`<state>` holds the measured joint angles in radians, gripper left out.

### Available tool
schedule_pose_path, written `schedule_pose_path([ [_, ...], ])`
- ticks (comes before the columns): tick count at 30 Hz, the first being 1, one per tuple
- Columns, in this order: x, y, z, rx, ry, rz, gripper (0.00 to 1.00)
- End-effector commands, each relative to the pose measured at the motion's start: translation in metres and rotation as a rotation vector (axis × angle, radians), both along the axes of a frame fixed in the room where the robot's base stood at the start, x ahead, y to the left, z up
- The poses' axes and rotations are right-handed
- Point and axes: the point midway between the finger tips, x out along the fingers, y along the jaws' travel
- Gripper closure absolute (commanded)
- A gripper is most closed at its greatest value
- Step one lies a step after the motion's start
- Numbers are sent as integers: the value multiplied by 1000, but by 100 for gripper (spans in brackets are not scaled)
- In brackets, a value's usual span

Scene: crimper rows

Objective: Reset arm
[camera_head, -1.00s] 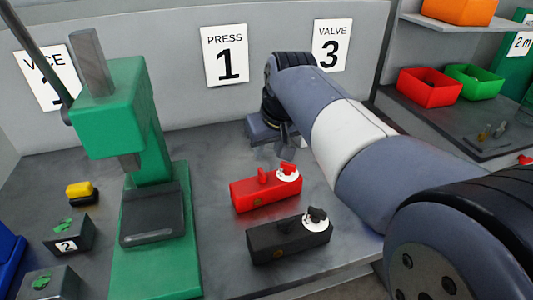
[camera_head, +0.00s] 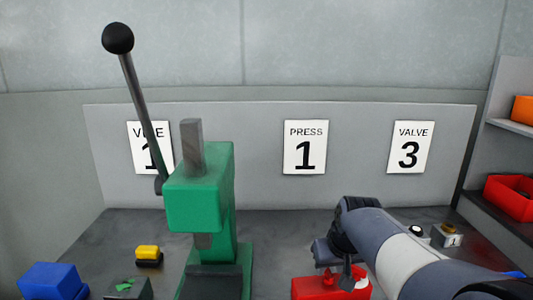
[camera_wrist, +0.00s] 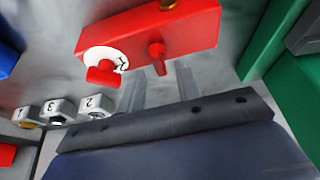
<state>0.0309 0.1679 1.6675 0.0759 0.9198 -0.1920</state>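My gripper (camera_head: 338,272) is at the end of my arm, low right of centre in the head view, just above and behind the red block (camera_head: 312,289). The red block (camera_wrist: 185,30), with a white dial and a red lever, is beyond the fingers there. I cannot tell whether the fingers touch it.
A green press (camera_head: 200,200) with a long black-knobbed lever stands left of my gripper. A yellow-and-black piece (camera_head: 148,254) and a blue bin (camera_head: 52,281) are further left. Numbered blocks (camera_wrist: 97,103) show in the wrist view. A red bin (camera_head: 512,197) is on the right.

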Motion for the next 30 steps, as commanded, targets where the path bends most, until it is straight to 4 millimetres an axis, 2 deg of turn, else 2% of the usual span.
schedule_pose_path([
  [3, 6, 1, -16, 1, 3, 0, 67],
  [24, 6, 1, -14, 0, 0, -23, 67],
  [26, 5, 0, -11, 0, -2, -5, 67],
  [30, -4, -1, 12, 0, -6, 0, 67],
])
